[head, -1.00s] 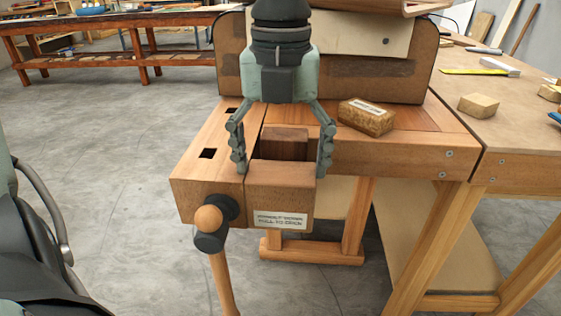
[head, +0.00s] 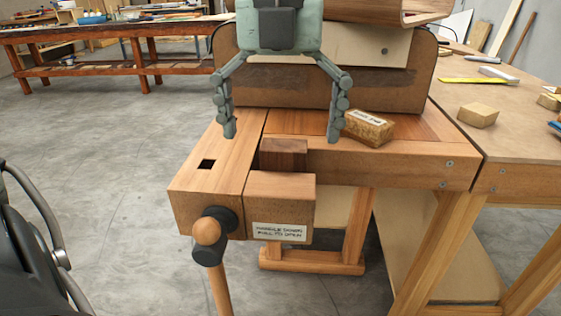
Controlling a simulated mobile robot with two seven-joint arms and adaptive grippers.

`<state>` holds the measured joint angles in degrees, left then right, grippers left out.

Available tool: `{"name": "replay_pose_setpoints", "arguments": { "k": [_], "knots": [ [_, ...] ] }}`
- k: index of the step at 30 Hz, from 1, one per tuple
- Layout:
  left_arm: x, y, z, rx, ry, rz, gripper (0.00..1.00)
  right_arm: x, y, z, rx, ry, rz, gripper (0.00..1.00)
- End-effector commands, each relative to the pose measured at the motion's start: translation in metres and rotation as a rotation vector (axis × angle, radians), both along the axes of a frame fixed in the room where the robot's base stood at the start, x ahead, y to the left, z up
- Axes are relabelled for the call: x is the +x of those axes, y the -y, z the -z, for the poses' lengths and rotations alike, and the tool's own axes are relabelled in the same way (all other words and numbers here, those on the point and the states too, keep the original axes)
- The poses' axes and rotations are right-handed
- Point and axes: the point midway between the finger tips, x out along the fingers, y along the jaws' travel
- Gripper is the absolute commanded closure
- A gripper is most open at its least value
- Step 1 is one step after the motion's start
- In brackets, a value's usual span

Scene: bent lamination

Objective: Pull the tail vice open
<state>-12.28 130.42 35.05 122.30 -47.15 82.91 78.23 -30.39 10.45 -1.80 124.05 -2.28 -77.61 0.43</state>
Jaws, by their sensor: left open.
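The tail vice is a wooden jaw block (head: 280,203) at the front left corner of the workbench, with a pull-to-open label (head: 280,231) on its front. A dark gap shows between the jaw and a small darker wood piece (head: 284,150) behind it. The vice handle (head: 220,283), a wooden bar with a round knob (head: 206,231) through a black hub, hangs down at the left of the jaw. My left gripper (head: 281,135) is open and empty, above and behind the jaw, with its fingers spread to either side and apart from it. My right gripper is not in view.
A labelled cork-like block (head: 368,127) lies on the bench, close to the right finger in the picture. A large brown form (head: 380,90) stands at the bench's back. A side table (head: 515,118) with blocks is at right.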

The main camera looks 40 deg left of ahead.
Motion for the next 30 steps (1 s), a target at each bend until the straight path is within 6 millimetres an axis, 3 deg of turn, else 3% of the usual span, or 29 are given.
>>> {"name": "replay_pose_setpoints", "arguments": {
  "k": [3,9,30],
  "knots": [
    [0.0,0.0,-0.024,0.001,0.003,0.0,0.0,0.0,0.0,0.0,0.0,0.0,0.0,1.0],
    [0.0,0.0,-0.044,-0.001,-0.002,0.0,0.0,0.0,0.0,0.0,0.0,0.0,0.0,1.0],
    [-0.001,0.0,-0.047,-0.002,-0.003,0.0,0.0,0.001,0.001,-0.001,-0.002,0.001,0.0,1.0]
  ]
}}
